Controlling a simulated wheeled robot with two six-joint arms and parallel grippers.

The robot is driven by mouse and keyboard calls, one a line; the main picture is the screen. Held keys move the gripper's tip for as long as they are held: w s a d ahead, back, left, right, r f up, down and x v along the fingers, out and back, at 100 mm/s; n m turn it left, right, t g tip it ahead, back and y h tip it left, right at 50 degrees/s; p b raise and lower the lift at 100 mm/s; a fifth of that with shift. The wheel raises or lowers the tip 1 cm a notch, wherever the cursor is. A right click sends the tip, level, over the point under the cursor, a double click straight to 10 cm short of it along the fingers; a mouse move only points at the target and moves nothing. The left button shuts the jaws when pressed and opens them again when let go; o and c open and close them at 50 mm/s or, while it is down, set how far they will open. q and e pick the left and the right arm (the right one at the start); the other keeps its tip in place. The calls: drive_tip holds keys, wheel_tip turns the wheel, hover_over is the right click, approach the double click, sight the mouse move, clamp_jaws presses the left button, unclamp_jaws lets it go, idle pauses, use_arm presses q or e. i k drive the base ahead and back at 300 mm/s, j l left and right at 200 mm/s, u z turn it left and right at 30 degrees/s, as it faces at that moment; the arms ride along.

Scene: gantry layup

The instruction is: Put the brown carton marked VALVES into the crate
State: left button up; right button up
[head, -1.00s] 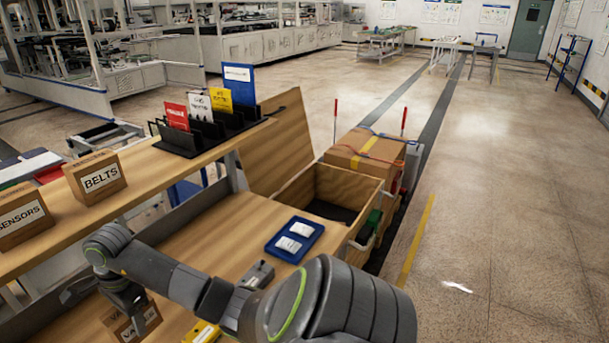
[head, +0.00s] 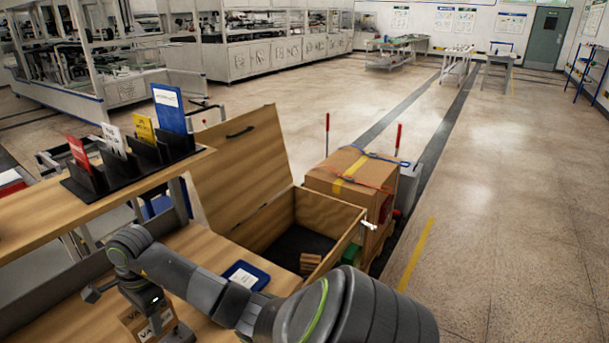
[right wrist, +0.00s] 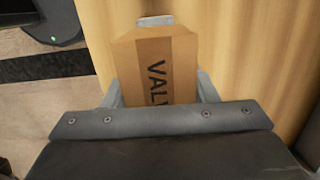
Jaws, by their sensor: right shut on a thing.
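The brown carton marked VALVES (head: 133,318) is in my right gripper (head: 153,310) at the lower left of the head view, partly cut off by the frame's bottom edge. The right wrist view shows the carton (right wrist: 158,75) between the two fingers, with its label partly hidden by the gripper body. I cannot tell from the head view how high it is above the bench. The wooden crate (head: 325,212) is at the middle, its lid (head: 235,165) open and leaning up on the left. A small brown piece (head: 310,262) lies on its dark floor. My left gripper is out of view.
A blue tray (head: 245,277) lies on the bench between carton and crate, partly behind my right arm. A shelf (head: 110,203) with a black rack of coloured cards (head: 130,160) overhangs at left. A strapped box (head: 352,170) stands beyond the crate.

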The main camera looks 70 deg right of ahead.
sight(324, 254)
drive_tip(key=k+l, duration=0.1)
drive_tip(key=l, duration=0.5)
drive_tip(key=k+l, duration=0.1)
drive_tip(key=l, duration=0.45)
drive_tip(key=l+z, duration=0.1)
drive_tip(key=l, duration=2.3)
drive_tip(key=i+l, duration=0.25)
drive_tip(key=l, duration=0.15)
drive_tip(key=i+l+z, duration=0.1)
drive_tip(key=l, duration=0.3)
drive_tip(key=i, duration=0.1)
